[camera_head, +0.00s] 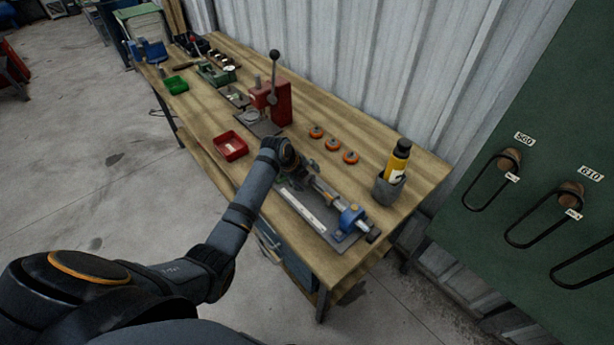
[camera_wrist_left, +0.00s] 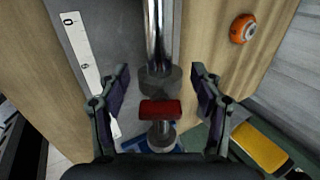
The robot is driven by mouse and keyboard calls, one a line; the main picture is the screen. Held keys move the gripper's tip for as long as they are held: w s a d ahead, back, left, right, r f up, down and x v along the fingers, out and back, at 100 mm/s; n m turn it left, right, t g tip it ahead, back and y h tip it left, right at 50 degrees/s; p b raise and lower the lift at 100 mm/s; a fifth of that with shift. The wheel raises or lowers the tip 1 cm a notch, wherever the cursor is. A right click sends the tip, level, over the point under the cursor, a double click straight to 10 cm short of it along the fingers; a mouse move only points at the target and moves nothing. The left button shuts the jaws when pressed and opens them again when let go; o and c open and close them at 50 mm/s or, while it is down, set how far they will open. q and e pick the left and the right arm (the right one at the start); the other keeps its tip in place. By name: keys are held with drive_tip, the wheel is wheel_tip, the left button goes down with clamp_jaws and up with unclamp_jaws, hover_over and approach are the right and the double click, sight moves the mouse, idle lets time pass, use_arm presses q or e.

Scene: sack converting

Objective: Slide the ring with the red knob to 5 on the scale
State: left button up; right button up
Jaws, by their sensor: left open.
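In the left wrist view a dark ring (camera_wrist_left: 158,78) sits around a shiny rod (camera_wrist_left: 159,30), with a red knob (camera_wrist_left: 160,110) on the near side. My left gripper (camera_wrist_left: 160,74) is open, one finger on each side of the ring and knob, with visible gaps. A white scale strip (camera_wrist_left: 82,50) runs along the left of the rod; a 0 shows near its top, and its other marks are too small to read surely. In the head view my left gripper (camera_head: 296,163) is over the far end of the fixture and scale (camera_head: 303,208); I cannot make out the knob there. My right gripper is not in view.
A blue clamp (camera_head: 350,217) stands at the fixture's near end. Several orange rings (camera_head: 332,144) lie behind it. A grey holder (camera_head: 386,190) with a yellow-black bottle (camera_head: 398,160) is at right. A red press (camera_head: 278,100) and red tray (camera_head: 230,146) stand farther along the bench.

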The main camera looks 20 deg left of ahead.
use_arm(q)
drive_tip(key=shift+c, duration=0.3)
clamp_jaws()
drive_tip(key=shift+w+a, duration=0.2)
drive_tip(key=shift+a, duration=0.1)
drive_tip(key=shift+o, duration=0.3)
unclamp_jaws()
drive_tip(key=v, duration=1.2)
drive_tip(key=shift+s, duration=0.1)
